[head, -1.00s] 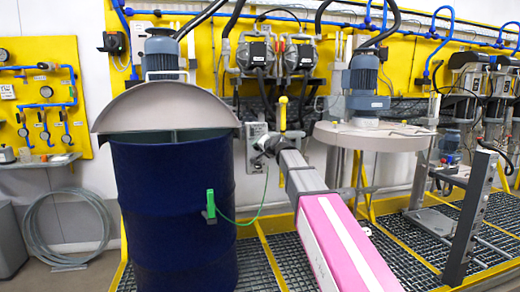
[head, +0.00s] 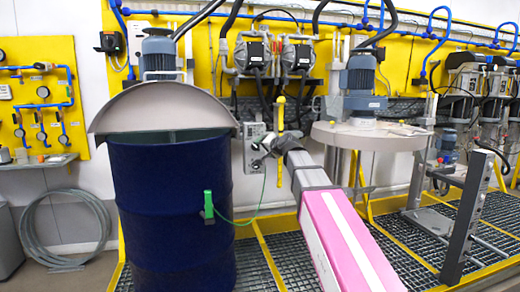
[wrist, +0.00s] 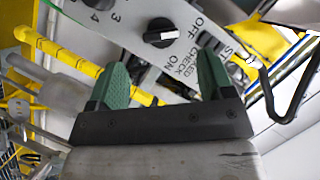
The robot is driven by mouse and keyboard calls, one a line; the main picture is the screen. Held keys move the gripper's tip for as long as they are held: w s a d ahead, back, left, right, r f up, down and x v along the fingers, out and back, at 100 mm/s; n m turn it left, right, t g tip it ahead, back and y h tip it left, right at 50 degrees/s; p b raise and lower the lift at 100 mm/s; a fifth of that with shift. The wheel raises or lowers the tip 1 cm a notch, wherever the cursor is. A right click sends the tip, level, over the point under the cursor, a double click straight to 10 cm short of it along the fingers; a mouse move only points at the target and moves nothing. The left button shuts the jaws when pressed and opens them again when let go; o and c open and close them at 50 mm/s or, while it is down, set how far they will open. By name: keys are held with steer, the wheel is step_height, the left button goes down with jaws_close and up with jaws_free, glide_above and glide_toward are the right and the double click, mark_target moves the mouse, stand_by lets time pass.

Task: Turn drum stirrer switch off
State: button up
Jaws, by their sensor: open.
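A grey switch panel (wrist: 185,50) fills the top of the wrist view, with printed words OFF, CHECK and ON and the numbers 3 and 4. A black rotary switch (wrist: 160,32) sits on it, left of the word OFF; I cannot tell surely which setting it points to. My gripper (wrist: 163,62) is open, its two green fingers spread apart below the switch, with nothing between them. In the head view my gripper (head: 262,148) is in front of the grey control box (head: 252,132), which it partly hides.
A blue drum (head: 170,210) with a grey half lid (head: 165,107) stands left of my arm, with a green clamp (head: 209,207) and cable on it. A round grey lid with a motor (head: 362,75) is at right. A yellow lever (head: 280,115) rises beside my gripper.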

steer(key=shift+v, duration=2.25)
